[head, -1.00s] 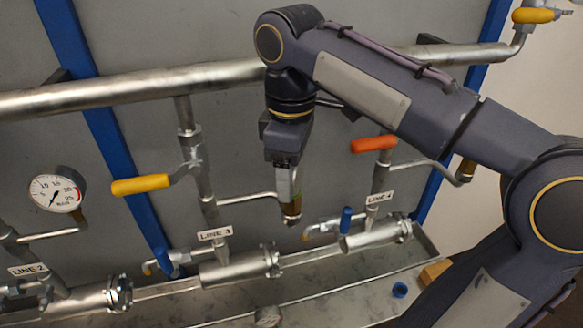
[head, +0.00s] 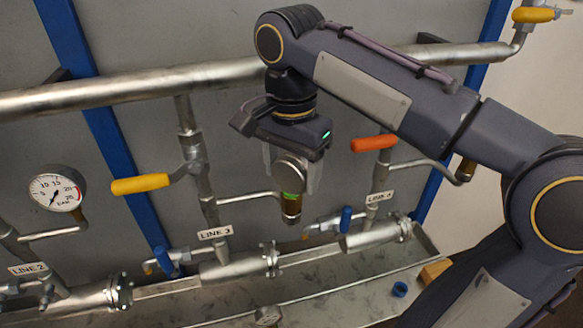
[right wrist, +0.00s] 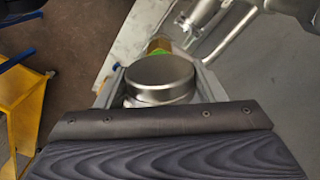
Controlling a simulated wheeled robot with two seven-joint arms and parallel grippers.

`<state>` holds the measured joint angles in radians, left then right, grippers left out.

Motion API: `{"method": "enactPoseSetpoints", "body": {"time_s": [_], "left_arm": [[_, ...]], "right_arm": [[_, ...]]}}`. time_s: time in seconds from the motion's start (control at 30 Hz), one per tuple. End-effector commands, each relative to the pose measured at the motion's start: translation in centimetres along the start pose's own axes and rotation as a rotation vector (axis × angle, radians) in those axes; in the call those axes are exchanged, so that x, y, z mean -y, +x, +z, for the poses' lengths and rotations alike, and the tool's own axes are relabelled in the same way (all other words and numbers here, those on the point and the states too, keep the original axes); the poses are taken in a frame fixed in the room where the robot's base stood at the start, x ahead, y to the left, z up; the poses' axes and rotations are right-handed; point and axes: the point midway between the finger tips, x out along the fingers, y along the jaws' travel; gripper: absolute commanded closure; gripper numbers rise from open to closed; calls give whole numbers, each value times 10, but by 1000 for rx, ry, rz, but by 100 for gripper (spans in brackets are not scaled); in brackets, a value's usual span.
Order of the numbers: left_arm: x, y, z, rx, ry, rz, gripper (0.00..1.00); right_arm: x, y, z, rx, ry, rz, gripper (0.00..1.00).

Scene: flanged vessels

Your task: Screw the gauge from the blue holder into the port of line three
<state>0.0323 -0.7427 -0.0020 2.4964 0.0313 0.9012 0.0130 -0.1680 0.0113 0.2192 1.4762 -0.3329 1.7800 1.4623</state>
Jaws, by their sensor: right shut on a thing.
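My right gripper (head: 291,178) is shut on a gauge (head: 290,166), whose plain metal casing shows between the fingers. The gauge is over the brass port (head: 291,209) at the end of line three's side pipe. A green band shows between them, and the gauge appears to meet the port; thread depth cannot be told. In the right wrist view the gauge (right wrist: 160,80) sits between the fingers, with green and the brass port (right wrist: 157,44) beyond. Its dial is hidden. A small blue ring-shaped holder (head: 400,289) stands empty in the tray. My left gripper is out of view.
The LINE 3 label (head: 215,233) and yellow valve handle (head: 140,185) are left of the port. An orange handle (head: 373,144) is close to its right. A mounted dial gauge (head: 57,189) is far left.

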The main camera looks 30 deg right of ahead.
Motion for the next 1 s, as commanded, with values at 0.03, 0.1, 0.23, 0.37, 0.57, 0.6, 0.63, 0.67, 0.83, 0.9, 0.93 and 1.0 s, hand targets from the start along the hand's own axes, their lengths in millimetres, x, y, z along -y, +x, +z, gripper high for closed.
{"method": "enactPoseSetpoints", "body": {"time_s": [0.03,0.1,0.23,0.37,0.57,0.6,0.63,0.67,0.83,0.9,0.93,1.0], "left_arm": [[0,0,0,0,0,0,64],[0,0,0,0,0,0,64],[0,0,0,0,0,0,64],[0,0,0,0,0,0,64],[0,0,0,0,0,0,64],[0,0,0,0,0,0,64],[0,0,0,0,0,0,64],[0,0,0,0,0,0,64],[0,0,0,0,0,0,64],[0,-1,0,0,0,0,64],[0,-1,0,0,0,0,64],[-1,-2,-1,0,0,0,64]], "right_arm": [[0,-1,0,-2,99,-3,69],[0,-1,0,-2,234,-3,69],[0,0,0,-1,369,-3,69],[0,-1,0,-1,380,-3,69],[0,0,0,-1,378,-2,15],[0,0,0,-1,377,-2,12],[0,0,0,-1,377,-2,12],[0,0,0,-1,377,-1,12],[0,0,0,0,376,0,12],[0,-3,0,0,376,-1,12],[0,-5,0,0,376,-1,12],[1,-14,0,0,376,-3,12]]}}
